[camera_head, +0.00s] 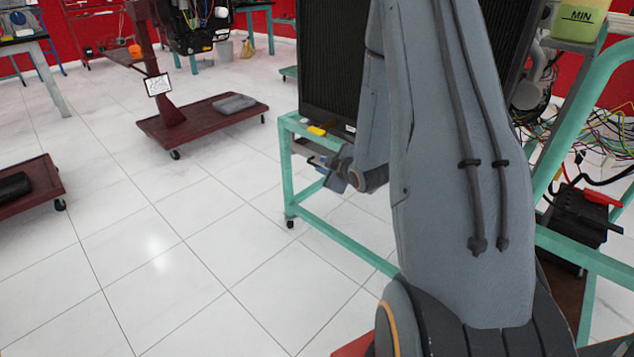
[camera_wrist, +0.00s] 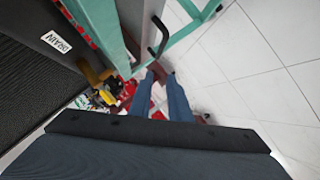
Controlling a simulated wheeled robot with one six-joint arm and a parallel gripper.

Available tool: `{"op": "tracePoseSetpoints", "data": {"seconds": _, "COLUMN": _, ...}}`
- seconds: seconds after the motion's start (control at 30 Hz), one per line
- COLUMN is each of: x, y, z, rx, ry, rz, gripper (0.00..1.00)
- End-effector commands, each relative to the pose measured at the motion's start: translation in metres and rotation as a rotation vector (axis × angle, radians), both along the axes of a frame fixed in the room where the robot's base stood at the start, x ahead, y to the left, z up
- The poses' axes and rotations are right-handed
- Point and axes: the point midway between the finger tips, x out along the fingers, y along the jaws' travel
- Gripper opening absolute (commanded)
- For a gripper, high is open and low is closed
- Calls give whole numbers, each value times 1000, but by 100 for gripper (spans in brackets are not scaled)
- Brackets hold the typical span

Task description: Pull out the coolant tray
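My gripper (camera_wrist: 161,76) is at the lower front corner of the radiator on the teal engine stand. Its two blue fingers show in the wrist view with a gap between them and nothing held. A black bent handle (camera_wrist: 158,38) lies just beyond the fingertips, apart from them as far as I can tell. I cannot tell whether it belongs to the coolant tray. In the head view my gripper (camera_head: 337,176) is partly hidden by my arm, below the radiator (camera_head: 335,70).
The teal frame (camera_head: 288,180) stands close to my gripper. A yellow drain tap (camera_wrist: 95,76) and a DRAIN label (camera_wrist: 56,41) are beside it. A battery (camera_head: 580,215) and loose wires are at right. Maroon wheeled stands (camera_head: 150,128) are at left. White floor between is clear.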

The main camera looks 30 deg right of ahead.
Motion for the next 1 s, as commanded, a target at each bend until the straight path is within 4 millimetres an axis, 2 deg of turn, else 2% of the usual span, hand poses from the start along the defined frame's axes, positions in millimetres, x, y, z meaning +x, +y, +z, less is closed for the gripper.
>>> {"op": "tracePoseSetpoints", "data": {"seconds": 0.03, "x": 6, "y": -10, "z": -25, "rx": -22, "ry": -44, "rz": 16, "gripper": 17}}
{"op": "tracePoseSetpoints", "data": {"seconds": 0.2, "x": 16, "y": -27, "z": -50, "rx": -95, "ry": -185, "rz": 66, "gripper": 17}}
{"op": "tracePoseSetpoints", "data": {"seconds": 0.47, "x": 25, "y": -34, "z": -58, "rx": -133, "ry": -258, "rz": 88, "gripper": 17}}
{"op": "tracePoseSetpoints", "data": {"seconds": 0.8, "x": 73, "y": -32, "z": -68, "rx": -132, "ry": -258, "rz": 89, "gripper": 17}}
{"op": "tracePoseSetpoints", "data": {"seconds": 1.0, "x": 91, "y": -32, "z": -72, "rx": -132, "ry": -256, "rz": 88, "gripper": 17}}
